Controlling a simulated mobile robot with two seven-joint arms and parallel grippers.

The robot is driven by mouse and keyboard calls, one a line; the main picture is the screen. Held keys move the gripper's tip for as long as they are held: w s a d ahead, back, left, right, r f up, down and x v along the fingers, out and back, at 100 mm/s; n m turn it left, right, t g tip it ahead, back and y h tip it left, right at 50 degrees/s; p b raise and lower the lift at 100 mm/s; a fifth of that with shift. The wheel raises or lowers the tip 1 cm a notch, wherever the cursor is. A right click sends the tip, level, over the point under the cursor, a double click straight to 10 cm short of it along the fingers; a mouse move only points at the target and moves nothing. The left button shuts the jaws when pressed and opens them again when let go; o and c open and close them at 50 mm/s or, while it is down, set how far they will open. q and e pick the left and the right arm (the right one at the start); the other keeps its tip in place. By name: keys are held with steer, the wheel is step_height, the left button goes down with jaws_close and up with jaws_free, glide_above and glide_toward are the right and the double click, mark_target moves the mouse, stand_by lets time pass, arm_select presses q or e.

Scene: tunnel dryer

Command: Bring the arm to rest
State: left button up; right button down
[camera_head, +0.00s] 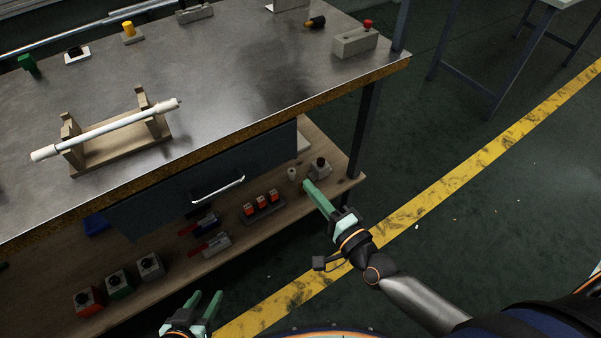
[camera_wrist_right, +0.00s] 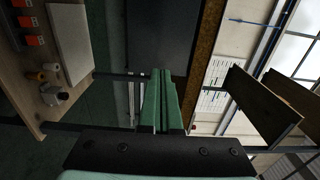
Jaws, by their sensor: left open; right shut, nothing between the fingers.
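My right gripper (camera_head: 318,197) has green fingers and is in front of the workbench's right end, beside the lower shelf. It is shut and empty. The right wrist view shows its two green fingers (camera_wrist_right: 160,95) pressed together with nothing between them. My left gripper (camera_head: 206,304) is at the bottom of the head view, left of centre, in front of the lower shelf. Its two green fingers stand apart and nothing is seen between them. The left arm behind it is mostly out of the picture.
The metal bench top (camera_head: 235,90) carries a white rod (camera_head: 105,130) on a wooden stand and several small blocks. Below are a drawer with a handle (camera_head: 218,190) and a wooden shelf (camera_head: 190,268) holding boxes. A bench leg (camera_head: 366,125) stands near my right gripper.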

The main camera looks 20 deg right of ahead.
steer(key=s+a+f+n+g+h, duration=0.1)
steer(key=s+a+f+n+g, duration=0.1)
steer(key=s+f+n+g, duration=0.85)
arm_select(q)
steer(key=s+a+r+p, duration=0.1)
steer(key=a+r+p, duration=0.2)
steer(key=r+p, duration=0.7)
steer(key=p, duration=0.3)
steer(key=shift+s+a+n+y, duration=0.3)
steer(key=shift+s+n+y, duration=0.1)
arm_select(e)
steer(key=s+d+r+n+t+h, duration=0.1)
steer(key=s+d+r+n, duration=0.1)
steer(key=r+n, duration=0.1)
steer(key=s+d+r+n+t+h, duration=0.1)
steer(key=s+d+r+n, duration=0.1)
steer(key=r, duration=0.4)
steer(key=shift+s+d+r+n+t, duration=0.15)
steer(key=shift+s+d+n+t, duration=0.1)
steer(key=shift+d+n+t, duration=0.15)
